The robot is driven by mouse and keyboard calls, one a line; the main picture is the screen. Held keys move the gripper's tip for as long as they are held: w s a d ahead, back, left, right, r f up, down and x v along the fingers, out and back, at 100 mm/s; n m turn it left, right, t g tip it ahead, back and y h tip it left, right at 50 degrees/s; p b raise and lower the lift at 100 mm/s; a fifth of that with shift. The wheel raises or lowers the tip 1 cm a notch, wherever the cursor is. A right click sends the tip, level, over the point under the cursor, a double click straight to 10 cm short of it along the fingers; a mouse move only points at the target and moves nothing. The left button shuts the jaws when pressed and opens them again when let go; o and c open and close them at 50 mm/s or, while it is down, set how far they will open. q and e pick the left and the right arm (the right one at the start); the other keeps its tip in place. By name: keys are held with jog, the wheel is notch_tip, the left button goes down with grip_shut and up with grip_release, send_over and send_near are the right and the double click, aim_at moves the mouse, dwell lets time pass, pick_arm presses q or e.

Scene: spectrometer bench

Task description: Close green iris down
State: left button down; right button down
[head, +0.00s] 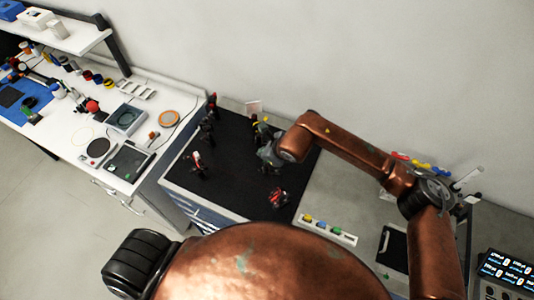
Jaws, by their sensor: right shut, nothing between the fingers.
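My right arm reaches in from the right over the black optical bench (235,150). My right gripper (266,158) points down at the bench's right part and is shut and empty. A small dark mount with greenish and yellow parts (261,127) stands just behind it and may be the green iris. The gripper partly covers it, and I cannot tell whether they touch. Its opening is too small to make out. My left gripper is not in view.
Several dark mounts stand on the bench, including one with red parts (198,163) on the left and a red one (278,197) in front. A strip with coloured knobs (328,229) lies at the right. A cluttered white worktable (72,143) adjoins on the left.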

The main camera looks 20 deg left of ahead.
jog(key=shift+r, duration=0.8)
jog(key=s+b+v, duration=0.1)
jog(key=b+v, duration=0.2)
jog(key=v, duration=1)
jog(key=shift+d+f+b, duration=0.3)
jog(key=shift+d+f, duration=0.05)
